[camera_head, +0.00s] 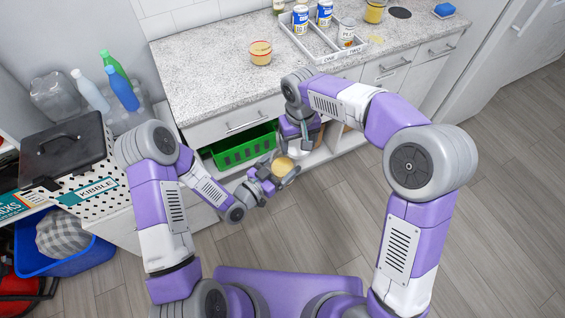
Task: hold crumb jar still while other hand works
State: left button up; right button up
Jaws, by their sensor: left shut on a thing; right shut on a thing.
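A round jar with tan crumbs (283,166) is held off the counter, in front of the cabinets, in the head view. My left gripper (279,178) comes from the left and is shut on this jar, with its fingers at the jar's sides. My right gripper (299,147) points down just above and behind the jar. It is shut on a small pale thing (297,151), which is mostly hidden, so I cannot tell what it is. I cannot tell whether that thing touches the jar.
Another tan-filled jar (261,53) stands on the speckled counter (205,75). A divided grey tray (313,48) with cans is at the back. A green crate (243,151) sits on the shelf below. Bottles (122,90) and a kibble bin (98,190) are at left.

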aim_at(283, 169)
jog(key=shift+n, duration=0.5)
jog(key=a+r, duration=0.3)
jog(key=a, duration=0.1)
jog(key=shift+s+a+r, duration=0.1)
jog(key=shift+s+r, duration=0.1)
jog(key=shift+s, duration=0.1)
jog(key=shift+f, duration=2.05)
jog(key=shift+s, duration=0.1)
jog(key=shift+f, duration=0.85)
jog(key=shift+f, duration=0.5)
